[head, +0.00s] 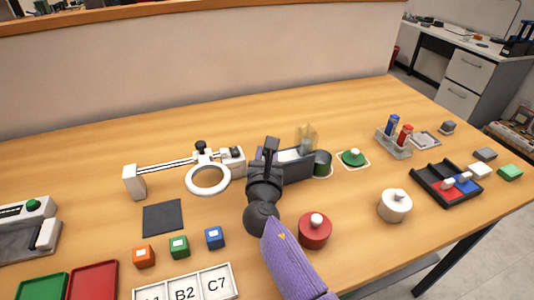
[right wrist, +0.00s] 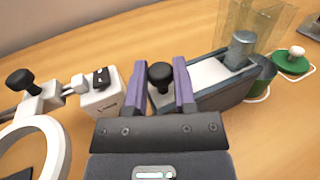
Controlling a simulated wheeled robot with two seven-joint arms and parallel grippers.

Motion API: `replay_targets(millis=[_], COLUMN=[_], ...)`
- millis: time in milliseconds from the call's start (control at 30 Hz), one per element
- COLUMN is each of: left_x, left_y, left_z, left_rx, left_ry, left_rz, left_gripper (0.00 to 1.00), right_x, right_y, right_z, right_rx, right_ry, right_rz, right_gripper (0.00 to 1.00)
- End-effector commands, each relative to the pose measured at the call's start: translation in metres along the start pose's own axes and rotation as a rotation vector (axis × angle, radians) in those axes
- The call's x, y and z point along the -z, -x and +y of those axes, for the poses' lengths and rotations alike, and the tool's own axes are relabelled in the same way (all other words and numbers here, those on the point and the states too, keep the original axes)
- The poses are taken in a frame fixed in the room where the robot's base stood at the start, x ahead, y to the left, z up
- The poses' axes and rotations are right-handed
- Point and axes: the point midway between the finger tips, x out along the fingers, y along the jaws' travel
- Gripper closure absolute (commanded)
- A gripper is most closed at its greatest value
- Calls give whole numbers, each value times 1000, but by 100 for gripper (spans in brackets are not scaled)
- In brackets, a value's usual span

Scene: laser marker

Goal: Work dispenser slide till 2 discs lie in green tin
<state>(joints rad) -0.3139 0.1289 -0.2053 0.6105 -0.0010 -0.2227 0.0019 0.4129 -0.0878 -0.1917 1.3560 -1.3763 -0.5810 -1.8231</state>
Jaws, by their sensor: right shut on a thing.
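The dispenser (head: 298,170) is a dark grey block with a pale slide (right wrist: 208,73) and a clear hopper (head: 306,137). A grey cylindrical stack (right wrist: 241,45) stands in the hopper. My right gripper (head: 270,150) is shut on the black slide knob (right wrist: 160,76), which shows between its purple fingers in the right wrist view. The green tin (head: 322,160) stands at the dispenser's right end; it also shows in the right wrist view (right wrist: 264,72), partly behind the dispenser. Its inside is hidden, so I cannot tell whether discs lie in it. My left gripper is not in view.
A green lid (head: 353,158) lies right of the tin. A white ring stand (head: 208,180) is left of the dispenser. A red pot (head: 315,234) is close to my right arm, and a cream pot (head: 394,206) stands further right. A dark tray (head: 428,178) is at the right.

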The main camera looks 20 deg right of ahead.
Motion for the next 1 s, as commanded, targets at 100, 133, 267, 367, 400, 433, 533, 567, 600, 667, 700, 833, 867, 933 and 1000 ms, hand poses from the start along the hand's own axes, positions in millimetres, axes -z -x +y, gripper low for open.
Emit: replay_targets(millis=[100, 133, 267, 367, 400, 433, 533, 567, 600, 667, 700, 833, 867, 933, 1000], left_x=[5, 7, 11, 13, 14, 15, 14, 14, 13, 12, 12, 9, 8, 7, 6], left_y=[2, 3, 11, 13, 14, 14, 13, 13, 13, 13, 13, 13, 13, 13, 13], left_z=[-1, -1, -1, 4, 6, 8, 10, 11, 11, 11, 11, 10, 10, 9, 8], left_rx=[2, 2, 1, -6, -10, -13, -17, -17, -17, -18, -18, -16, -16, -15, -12], left_ry=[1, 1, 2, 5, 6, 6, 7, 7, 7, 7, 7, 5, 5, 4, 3], left_rz=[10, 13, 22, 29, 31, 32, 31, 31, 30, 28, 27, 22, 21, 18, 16], left_gripper=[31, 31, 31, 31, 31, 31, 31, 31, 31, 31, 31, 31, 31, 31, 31], right_x=[0, 0, -2, -1, 0, 0, 1, 1, 1, 1, 1, 1, 0, 0, 0], right_y=[-1, -3, -12, -16, -17, -18, -18, -18, -18, -18, -18, -18, -18, -18, -18], right_z=[-4, -7, -28, -40, -42, -43, -44, -44, -44, -44, -44, -44, -44, -44, -44], right_rx=[1, 2, 2, 1, 1, 1, 3, 3, 3, 4, 4, 4, 4, 4, 4], right_ry=[1, 2, 5, 2, 2, 2, 1, 1, 1, 1, 1, 1, 1, 1, 1], right_rz=[1, 1, 0, 2, 2, 2, 2, 2, 2, 2, 2, 1, 1, 1, 1], right_gripper=[100, 100, 100, 100, 100, 100, 100, 100, 100, 100, 65, 37, 32, 32, 32])
